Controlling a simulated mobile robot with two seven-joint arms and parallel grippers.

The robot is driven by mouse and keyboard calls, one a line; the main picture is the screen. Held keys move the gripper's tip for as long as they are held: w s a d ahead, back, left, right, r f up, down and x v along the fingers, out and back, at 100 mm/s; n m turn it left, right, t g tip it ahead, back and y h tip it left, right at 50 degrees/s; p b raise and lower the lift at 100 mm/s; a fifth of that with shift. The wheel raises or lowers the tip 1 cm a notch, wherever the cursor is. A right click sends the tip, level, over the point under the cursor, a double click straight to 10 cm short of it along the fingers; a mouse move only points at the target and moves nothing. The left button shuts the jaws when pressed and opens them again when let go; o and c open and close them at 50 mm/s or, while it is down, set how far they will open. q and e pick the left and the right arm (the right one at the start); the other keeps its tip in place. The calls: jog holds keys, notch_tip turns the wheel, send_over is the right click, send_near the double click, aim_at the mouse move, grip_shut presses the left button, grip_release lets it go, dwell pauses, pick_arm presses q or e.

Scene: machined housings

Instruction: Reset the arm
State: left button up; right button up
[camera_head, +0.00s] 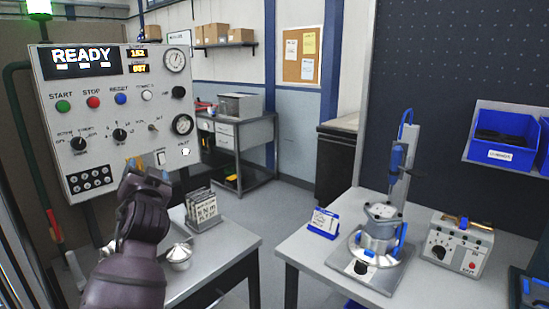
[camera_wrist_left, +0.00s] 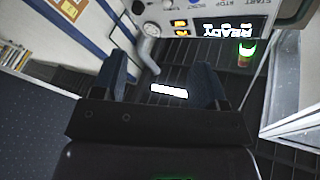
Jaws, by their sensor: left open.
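My left arm comes up from the bottom left in the head view, and its gripper (camera_head: 140,165) is in front of the lower edge of the control panel (camera_head: 110,170). The panel reads READY and has a row of coloured buttons, knobs and gauges. In the left wrist view the two fingers of the gripper (camera_wrist_left: 160,82) stand apart with nothing between them. The panel (camera_wrist_left: 180,12) shows turned over at the top of that view. Whether the gripper touches the panel cannot be told. My right gripper does not show.
A small left table (camera_head: 232,262) holds a card rack (camera_head: 202,210) and a metal cup (camera_head: 180,257). The right bench (camera_head: 310,262) carries a clamped housing (camera_head: 380,232), a blue sign (camera_head: 323,223) and a control box (camera_head: 457,245). Open floor (camera_head: 285,205) lies between them.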

pick_arm(q)
jog(key=s+d+f+h, duration=0.1)
jog(key=s+f+h, duration=0.25)
jog(key=f, duration=0.45)
jog(key=s+d+f+g+h, duration=0.15)
jog(key=s+f, duration=0.25)
jog(key=f, duration=0.4)
jog(key=s+d+f+h, duration=0.1)
jog(key=s+f+h, duration=0.25)
jog(key=f, duration=0.45)
jog(key=s+a+f+g, duration=0.1)
jog(key=s+f+g, duration=0.1)
jog(key=s+f, duration=0.7)
jog(key=s+a+f+n+g, duration=0.1)
jog(key=s+f+g, duration=0.2)
jog(key=s+f, duration=0.7)
jog(key=s+y, duration=0.1)
jog(key=s, duration=0.3)
jog(key=shift+s, duration=0.35)
jog(key=shift+f, duration=0.1)
